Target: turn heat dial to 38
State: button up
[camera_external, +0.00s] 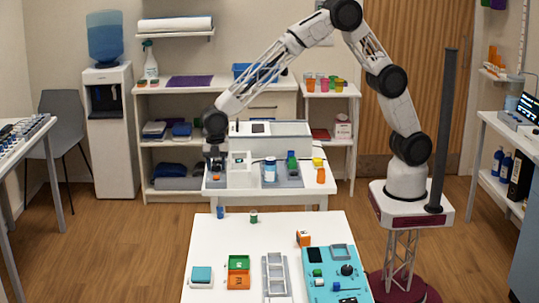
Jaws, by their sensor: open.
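My gripper (215,166) is open and points down over the left end of the small white back table, close beside a white upright device (239,169). A small orange part (216,177) shows just under the fingers; I cannot tell if they touch it. A teal panel (325,291) lies on the front table, with a round black knob (347,269) and other small controls on it. My gripper is far from this panel. No dial marked for heat and no number can be read at this size.
The back table also holds a long white box (285,135), a blue-and-white jar (270,170), a green bottle (292,162) and an orange block (321,175). The white front table (216,237) carries a green-and-orange tray (238,272) and a grey rack (275,278). A gap separates the tables.

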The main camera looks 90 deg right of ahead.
jog(key=c, duration=0.7)
jog(key=shift+o, duration=0.2)
jog(key=shift+m, duration=0.4)
jog(key=m, duration=1)
jog(key=shift+m, duration=0.3)
jog(key=m, duration=1.2)
jog(key=shift+r, duration=0.1)
jog(key=shift+m, duration=0.4)
